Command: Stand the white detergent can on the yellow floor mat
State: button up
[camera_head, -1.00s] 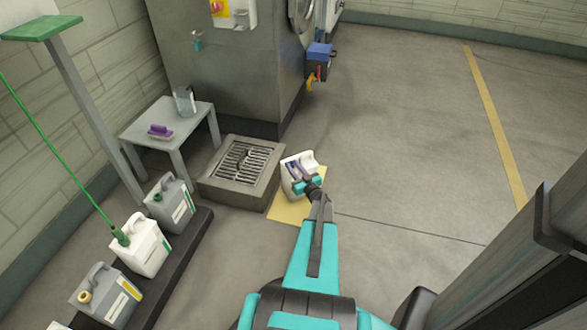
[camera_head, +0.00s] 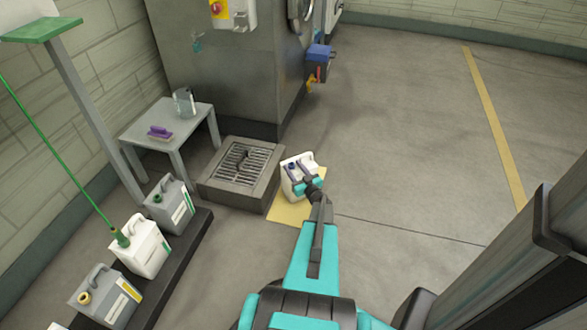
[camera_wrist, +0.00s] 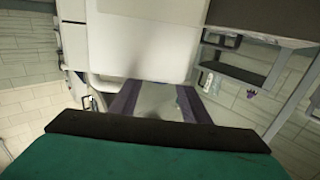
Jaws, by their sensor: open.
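The white detergent can (camera_head: 287,183) stands upright, as far as I can see, on the yellow floor mat (camera_head: 288,213), close to the drain box. My wrist and the gripper's body hide part of the can and mat.
A grated drain box (camera_head: 210,190) sits left of the mat. A small grey table (camera_head: 190,131) holds a jug and a purple brush. Several other cans stand on a low dark platform (camera_head: 188,247) at the left. A machine (camera_head: 235,75) stands behind. Open floor (camera_head: 410,150) lies right.

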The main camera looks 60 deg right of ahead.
jog(key=p+v, duration=0.2)
jog(key=v, duration=0.9)
jog(key=shift+s+a, duration=0.2)
jog(key=shift+s, duration=0.05)
dwell(0.4)
